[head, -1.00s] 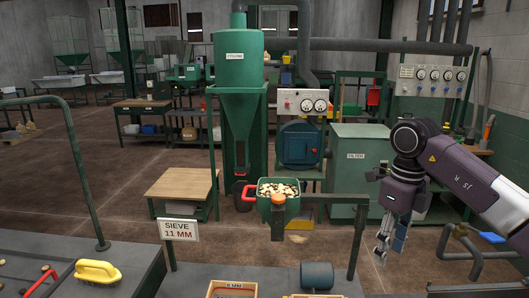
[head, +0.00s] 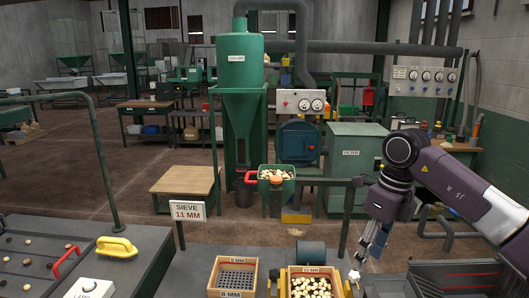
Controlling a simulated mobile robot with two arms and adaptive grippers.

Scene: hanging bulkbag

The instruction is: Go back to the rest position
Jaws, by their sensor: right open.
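My right gripper (head: 369,247) hangs from my purple and white arm at the right in the head view. It points down and is open, with nothing seen between its fingers. It shows to the right of a wooden box of pale pieces (head: 311,285) labelled 11 MM; I cannot tell how far above the bench it is. My left gripper is not in view.
A box with a perforated plate (head: 236,278) stands beside the 11 MM box. A green hopper of pale pieces (head: 276,184) is behind. A SIEVE 11 MM sign (head: 188,211) and a yellow handle (head: 116,247) stand left. Open floor (head: 110,175) lies behind.

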